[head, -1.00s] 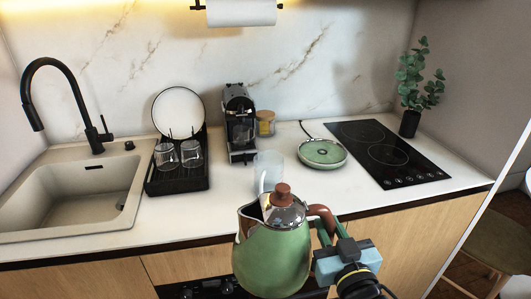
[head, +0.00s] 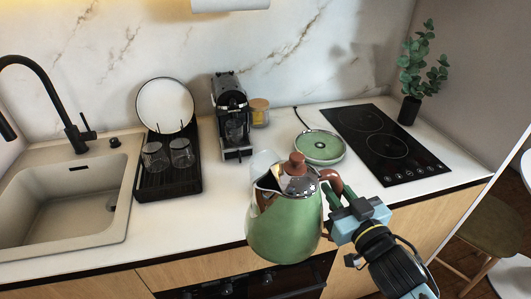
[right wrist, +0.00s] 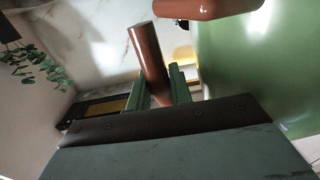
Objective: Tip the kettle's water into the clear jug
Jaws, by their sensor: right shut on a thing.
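The green kettle (head: 285,230), with a chrome top and brown lid knob, is held roughly upright in front of the counter edge. Its spout points left and away from me. My right gripper (head: 335,193) is shut on its brown handle, right of the body. In the right wrist view, the handle (right wrist: 149,62) stands between the two green fingers, and the kettle body (right wrist: 255,60) fills the right side. The clear jug (head: 262,160) stands on the counter just behind the kettle's top, mostly hidden by it. My left gripper is not in view.
The round green kettle base (head: 320,147) sits right of the jug, near the black hob (head: 385,143). A coffee machine (head: 232,115) stands behind the jug. A black rack (head: 168,182) with glasses and a plate is left, beside the sink (head: 75,205). Counter between rack and jug is clear.

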